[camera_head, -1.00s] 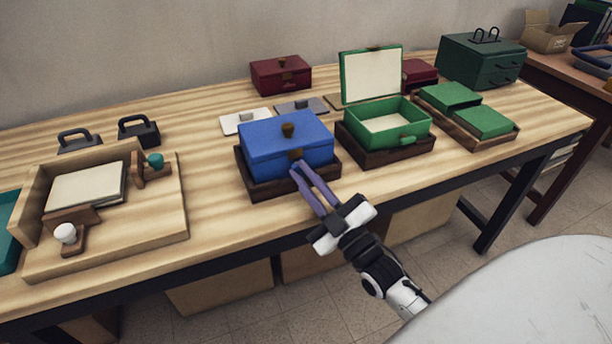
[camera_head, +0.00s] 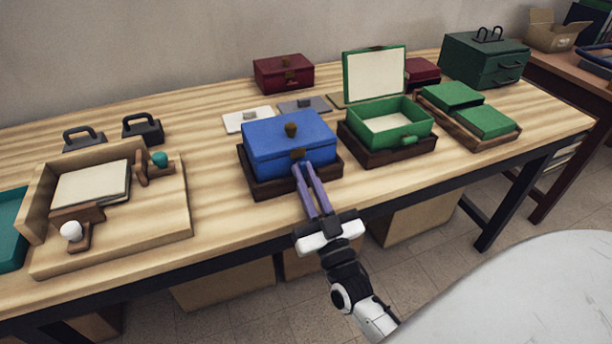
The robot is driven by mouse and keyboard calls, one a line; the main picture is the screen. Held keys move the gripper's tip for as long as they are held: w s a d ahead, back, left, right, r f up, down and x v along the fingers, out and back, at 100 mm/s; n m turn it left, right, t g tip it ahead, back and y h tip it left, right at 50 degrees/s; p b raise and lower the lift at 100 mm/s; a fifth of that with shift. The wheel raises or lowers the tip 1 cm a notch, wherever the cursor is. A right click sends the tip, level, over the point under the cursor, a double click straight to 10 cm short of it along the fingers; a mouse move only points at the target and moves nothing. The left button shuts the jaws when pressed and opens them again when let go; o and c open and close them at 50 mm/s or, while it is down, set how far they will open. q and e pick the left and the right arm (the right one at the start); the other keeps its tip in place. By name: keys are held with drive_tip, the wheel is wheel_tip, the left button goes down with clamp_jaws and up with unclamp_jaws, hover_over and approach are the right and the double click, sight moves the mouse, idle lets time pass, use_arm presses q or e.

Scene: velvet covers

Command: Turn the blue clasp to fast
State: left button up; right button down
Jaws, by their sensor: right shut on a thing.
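The blue box (camera_head: 272,148) is closed and sits in a dark wooden tray (camera_head: 262,190) at the middle of the table. My left gripper is not in view.
A green box (camera_head: 390,112) stands open to the right, beside a tray with green lids (camera_head: 484,121). A wooden work tray (camera_head: 110,240) lies at the left. Dark red boxes (camera_head: 283,73) stand behind. Bare tabletop (camera_head: 215,180) lies left of the blue box.

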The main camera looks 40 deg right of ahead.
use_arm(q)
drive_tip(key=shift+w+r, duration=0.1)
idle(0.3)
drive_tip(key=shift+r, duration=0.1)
use_arm(e)
drive_tip(key=c, duration=1.8)
unclamp_jaws()
drive_tip(key=shift+f, duration=0.1)
drive_tip(key=v, duration=0.7)
drive_tip(key=shift+s+a+b, duration=0.1)
drive_tip(key=shift+s+b, duration=0.1)
drive_tip(key=shift+b, duration=0.2)
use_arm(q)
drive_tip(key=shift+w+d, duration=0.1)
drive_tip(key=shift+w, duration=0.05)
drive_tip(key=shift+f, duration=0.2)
